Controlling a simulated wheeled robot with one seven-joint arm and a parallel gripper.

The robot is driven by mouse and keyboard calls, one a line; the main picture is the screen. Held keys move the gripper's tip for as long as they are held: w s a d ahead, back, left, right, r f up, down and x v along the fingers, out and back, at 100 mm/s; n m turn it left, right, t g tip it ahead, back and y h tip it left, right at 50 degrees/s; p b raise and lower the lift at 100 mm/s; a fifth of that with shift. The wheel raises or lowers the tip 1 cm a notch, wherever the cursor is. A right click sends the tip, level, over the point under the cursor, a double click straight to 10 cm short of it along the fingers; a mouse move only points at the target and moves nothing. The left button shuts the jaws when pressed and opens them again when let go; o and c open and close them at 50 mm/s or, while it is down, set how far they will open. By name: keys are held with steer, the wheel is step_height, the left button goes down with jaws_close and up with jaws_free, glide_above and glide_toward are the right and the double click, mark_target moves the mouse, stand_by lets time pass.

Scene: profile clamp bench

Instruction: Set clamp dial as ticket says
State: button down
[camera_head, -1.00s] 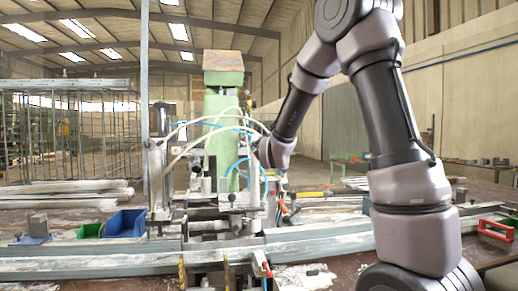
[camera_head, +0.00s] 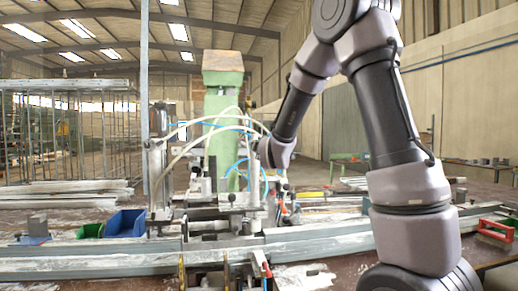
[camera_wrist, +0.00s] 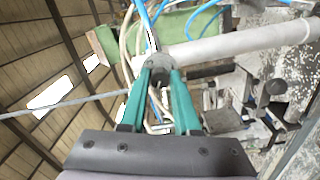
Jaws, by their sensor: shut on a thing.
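My gripper (camera_wrist: 159,72) has two teal fingers, and its tips are closed on a grey rounded knob, which looks like the clamp dial (camera_wrist: 158,66). Any marks or setting on the dial are too small to read. In the head view my gripper's fingers are hidden, with the wrist in among the hoses of the clamp fixture (camera_head: 240,200). A pale round bar (camera_wrist: 235,44) runs across just behind the fingertips in the wrist view. I cannot pick out a ticket in either view.
Blue and white hoses (camera_head: 205,122) arch close around my wrist. A green column (camera_head: 223,85) stands behind the fixture. Long metal profiles (camera_head: 90,262) lie along the bench. A blue bin (camera_head: 126,223) sits at left, and a red-handled tool (camera_head: 494,232) at right.

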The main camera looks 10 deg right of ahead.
stand_by(0.4)
steer(key=c, duration=0.6)
jaws_free()
steer(key=s, duration=1.1)
steer(key=s+d+m+g, duration=0.2)
steer(key=s+m, duration=0.4)
steer(key=s, duration=0.3)
steer(key=s+d+f+m+g+y, duration=0.1)
steer(key=s+d+m+g, duration=0.1)
steer(key=s+m+g, duration=0.3)
steer(key=s+d+f+m+g+y, duration=0.1)
steer(key=s+m+g, duration=0.3)
steer(key=s+m, duration=0.3)
steer(key=shift+s+d+f+m, duration=0.1)
steer(key=shift+s+d, duration=0.05)
steer(key=shift+s, duration=0.8)
steer(key=shift+s+d+f+m, duration=0.1)
steer(key=shift+s, duration=0.9)
steer(key=shift+s+d+f+m, duration=0.1)
steer(key=shift+s+d, duration=0.05)
steer(key=shift+s, duration=0.8)
